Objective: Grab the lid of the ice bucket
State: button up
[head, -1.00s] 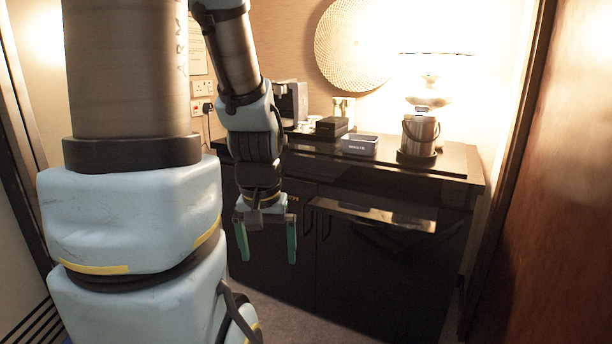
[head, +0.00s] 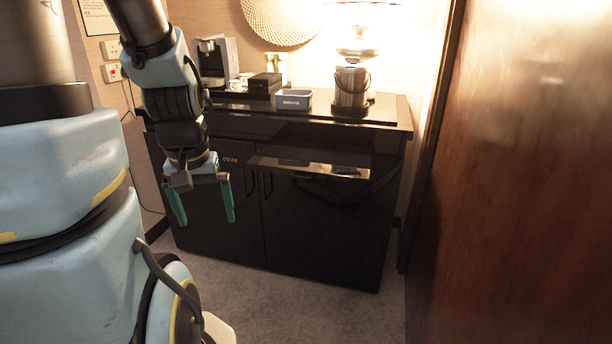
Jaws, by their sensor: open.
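The ice bucket (head: 351,88) is a silvery metal pail with a dark handle, standing on a dark round base at the right of the black cabinet's top. Its lid (head: 352,71) seems to be on its top, but bright lamp light behind makes its edge hard to make out. My gripper (head: 203,220) hangs in front of the cabinet's left doors, pointing down. Its two green fingers are apart with nothing between them. It is lower than the cabinet top and well to the left of the bucket.
The black cabinet (head: 320,235) has a partly open drawer (head: 310,167) at its front. A grey box (head: 294,99), a black box (head: 264,84) and a coffee machine (head: 216,62) stand left of the bucket. A lamp (head: 359,40) is behind it. A wooden door (head: 520,190) bounds the right; carpet (head: 300,305) is clear.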

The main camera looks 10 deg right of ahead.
aim_at(353, 64)
jog(key=i+z, duration=0.2)
jog(key=i, duration=0.2)
jog(key=i+j+z, duration=0.25)
jog(key=i, duration=0.2)
jog(key=l, duration=0.1)
